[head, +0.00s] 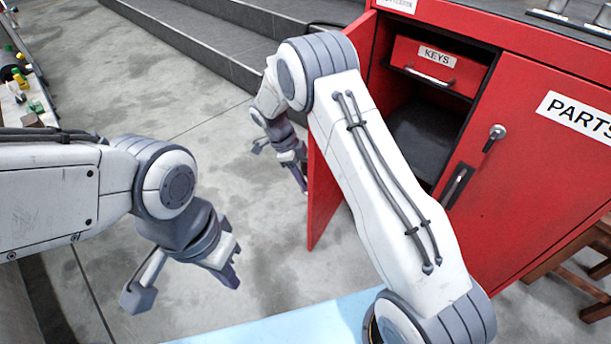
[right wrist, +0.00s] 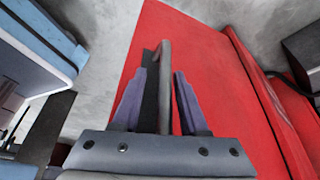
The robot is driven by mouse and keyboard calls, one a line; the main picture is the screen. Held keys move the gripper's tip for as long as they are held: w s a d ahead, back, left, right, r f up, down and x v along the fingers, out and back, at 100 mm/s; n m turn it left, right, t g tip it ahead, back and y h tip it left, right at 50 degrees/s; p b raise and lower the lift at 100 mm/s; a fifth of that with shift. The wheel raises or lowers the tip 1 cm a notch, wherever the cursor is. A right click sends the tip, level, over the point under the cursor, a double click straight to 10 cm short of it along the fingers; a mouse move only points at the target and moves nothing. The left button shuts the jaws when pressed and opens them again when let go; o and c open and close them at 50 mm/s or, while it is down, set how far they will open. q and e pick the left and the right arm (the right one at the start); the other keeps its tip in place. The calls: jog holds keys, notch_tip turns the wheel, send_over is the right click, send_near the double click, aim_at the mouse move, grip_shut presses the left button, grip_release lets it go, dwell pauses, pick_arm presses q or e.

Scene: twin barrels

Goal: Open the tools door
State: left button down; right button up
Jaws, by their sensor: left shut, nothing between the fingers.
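The red cabinet's left door (head: 324,190) stands swung open, seen nearly edge-on in the head view; no label on it can be read. In the right wrist view, the red door face (right wrist: 150,35) carries a grey bar handle (right wrist: 165,75) on a dark plate. My right gripper (right wrist: 160,105) has its fingers apart, one on each side of the handle, with gaps visible. In the head view, my right gripper (head: 301,182) is at the door's outer side, partly behind my arm. My left gripper (head: 232,279) is shut and empty over the floor, away from the door.
Inside the open cabinet is a red KEYS drawer (head: 432,68) above a dark compartment (head: 425,135). The PARTS door (head: 530,150) is closed, with its own handle (head: 457,187). Grey steps (head: 220,40) rise behind. A wooden stool (head: 575,265) stands at right. Floor left of the door is clear.

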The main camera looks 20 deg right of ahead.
jog(key=shift+d, duration=0.15)
jog(key=shift+w+r+p, duration=0.15)
jog(key=shift+r+p, duration=0.15)
jog(key=shift+r, duration=0.25)
jog(key=p+v, duration=0.4)
jog(key=v, duration=0.5)
jog(key=shift+a, duration=0.3)
jog(key=shift+r, duration=0.15)
